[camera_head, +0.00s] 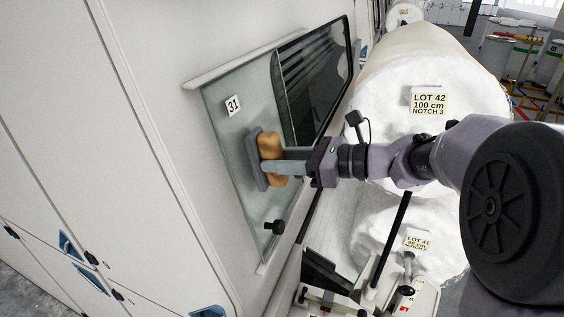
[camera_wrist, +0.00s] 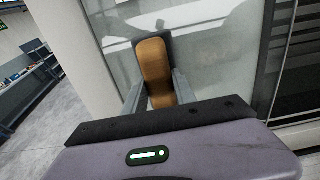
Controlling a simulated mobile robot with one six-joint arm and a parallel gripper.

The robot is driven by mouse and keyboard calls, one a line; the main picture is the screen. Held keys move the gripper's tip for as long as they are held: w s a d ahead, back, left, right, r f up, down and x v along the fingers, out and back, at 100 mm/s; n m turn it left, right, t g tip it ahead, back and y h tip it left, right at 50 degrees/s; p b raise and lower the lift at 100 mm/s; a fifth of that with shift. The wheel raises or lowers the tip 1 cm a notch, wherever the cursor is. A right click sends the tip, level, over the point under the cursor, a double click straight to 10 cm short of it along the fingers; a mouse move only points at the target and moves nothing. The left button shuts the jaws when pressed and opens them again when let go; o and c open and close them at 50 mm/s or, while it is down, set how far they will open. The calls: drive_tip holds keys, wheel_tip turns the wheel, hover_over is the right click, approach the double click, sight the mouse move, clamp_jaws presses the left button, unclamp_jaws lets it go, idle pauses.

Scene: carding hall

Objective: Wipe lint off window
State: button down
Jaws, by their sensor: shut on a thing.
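The window (camera_head: 222,130) is a greyish, hazy glass pane on the side of a tall white machine, with a "31" label near its top left; it also shows in the wrist view (camera_wrist: 225,65). My gripper (camera_head: 267,161) is shut on the tan handle of a wiping pad (camera_head: 256,160). The pad's dark grey plate is held flat towards the glass and appears to be against it, though the contact itself is hidden. In the wrist view the handle (camera_wrist: 155,70) stands between my two fingers. I cannot make out separate bits of lint on the pane.
A black knob (camera_head: 275,227) sticks out low on the window. A dark louvred pane (camera_head: 315,75) adjoins it on the right. Large white fibre rolls (camera_head: 430,75) labelled LOT 42 and LOT 41 stand close on the right, below and behind my arm.

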drive_tip(key=w+d+p, duration=0.2)
drive_tip(key=w, duration=0.3)
drive_tip(key=w+d+p, duration=0.2)
drive_tip(key=w+p, duration=0.1)
drive_tip(key=w, duration=0.1)
drive_tip(key=w+d+p, duration=0.2)
drive_tip(key=w, duration=0.3)
drive_tip(key=shift+w, duration=0.35)
drive_tip(key=shift+w+d+f+p, duration=0.15)
drive_tip(key=shift+w+d+p, duration=0.1)
drive_tip(key=shift+w+p, duration=0.15)
drive_tip(key=shift+s+d, duration=0.1)
drive_tip(key=shift+s, duration=0.05)
drive_tip(key=shift+v, duration=2.8)
drive_tip(key=shift+v, duration=1.6)
